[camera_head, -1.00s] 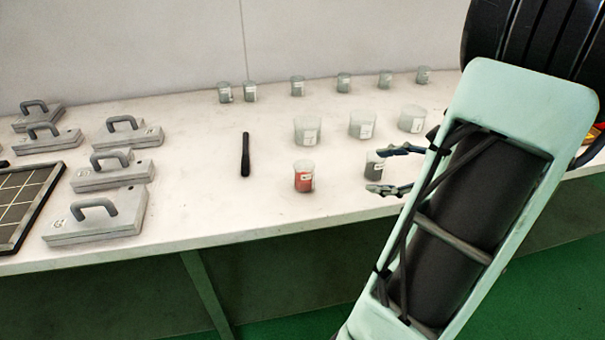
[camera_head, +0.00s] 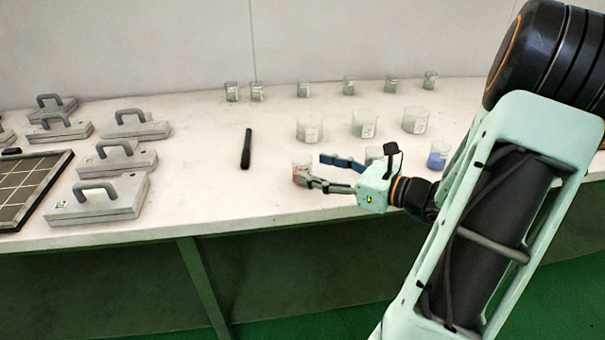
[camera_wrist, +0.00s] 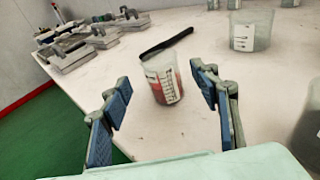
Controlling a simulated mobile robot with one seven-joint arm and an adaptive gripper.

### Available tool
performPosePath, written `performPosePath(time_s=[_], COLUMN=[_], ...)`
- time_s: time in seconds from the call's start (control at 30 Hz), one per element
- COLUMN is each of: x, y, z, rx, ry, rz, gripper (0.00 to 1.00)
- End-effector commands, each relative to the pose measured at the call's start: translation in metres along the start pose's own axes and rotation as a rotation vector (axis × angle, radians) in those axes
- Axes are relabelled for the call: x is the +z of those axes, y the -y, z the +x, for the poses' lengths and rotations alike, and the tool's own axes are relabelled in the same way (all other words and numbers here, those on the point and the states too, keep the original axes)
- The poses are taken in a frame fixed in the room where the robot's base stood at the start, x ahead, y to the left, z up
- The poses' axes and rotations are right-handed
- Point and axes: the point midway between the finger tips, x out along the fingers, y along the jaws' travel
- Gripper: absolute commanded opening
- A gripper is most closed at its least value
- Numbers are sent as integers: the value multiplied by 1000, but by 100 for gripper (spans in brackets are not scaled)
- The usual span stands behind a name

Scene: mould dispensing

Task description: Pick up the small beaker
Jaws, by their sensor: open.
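A small clear beaker with red contents (camera_head: 300,174) stands upright near the front of the white table. It also shows in the wrist view (camera_wrist: 163,80), with a white label and a scale. My gripper (camera_head: 316,171) is open, low over the table, and reaches in from the right. In the wrist view its blue-padded fingers (camera_wrist: 159,84) stand on either side of the red beaker, with gaps. The beaker is at or just ahead of the fingertips. In the head view the fingers partly cover its right side.
A beaker with blue contents (camera_head: 437,156) stands right of my wrist; another (camera_head: 373,154) is mostly hidden behind my gripper. Larger clear beakers (camera_head: 309,127) stand behind, small ones (camera_head: 304,89) further back. A black stick (camera_head: 246,149) and handled grey moulds (camera_head: 103,198) lie left.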

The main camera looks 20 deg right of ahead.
Motion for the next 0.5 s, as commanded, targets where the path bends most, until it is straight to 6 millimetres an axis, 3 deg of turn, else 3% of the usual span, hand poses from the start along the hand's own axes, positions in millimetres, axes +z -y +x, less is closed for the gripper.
performPosePath(time_s=[0.3,0.5], x=[-11,-9], y=[1,2], z=[40,53], rx=[2,-1], ry=[0,-1], rz=[-2,-1], gripper=[56,56])
